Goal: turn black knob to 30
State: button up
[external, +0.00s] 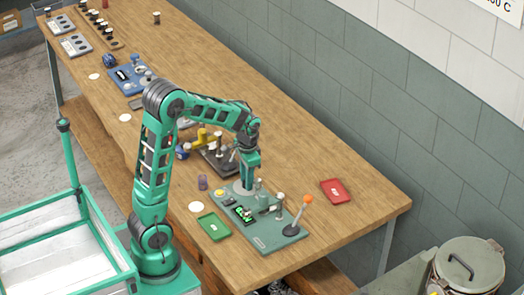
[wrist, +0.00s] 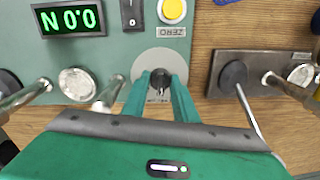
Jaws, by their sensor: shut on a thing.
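My gripper (wrist: 160,84) is shut on the black knob (wrist: 161,75), with one green finger on each side of it. The knob sits on a pale grey round dial plate (wrist: 158,57) on the green panel. Small marks show near the knob, but I cannot read the setting. In the external view my gripper (external: 248,178) points down at the back left of the green panel (external: 268,238), and the knob is hidden there. The lit display (wrist: 70,18) appears upside down in the wrist view and seems to read 0.0 N.
A yellow button (wrist: 173,10) and a black switch (wrist: 131,14) are close to the knob. A lever with an orange ball (external: 307,199) stands on the panel's right. A green tray (external: 213,226) and a red tray (external: 336,191) flank the panel. A dark fixture (wrist: 285,62) stands beside it.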

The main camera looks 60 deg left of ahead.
dwell(0.3)
jog(key=shift+w+r, duration=0.1)
jog(key=o, duration=1)
jog(key=shift+o, duration=0.2)
notch_tip(320, 180, up, 11)
jog(key=shift+d+f, duration=0.2)
jog(key=shift+d, duration=0.1)
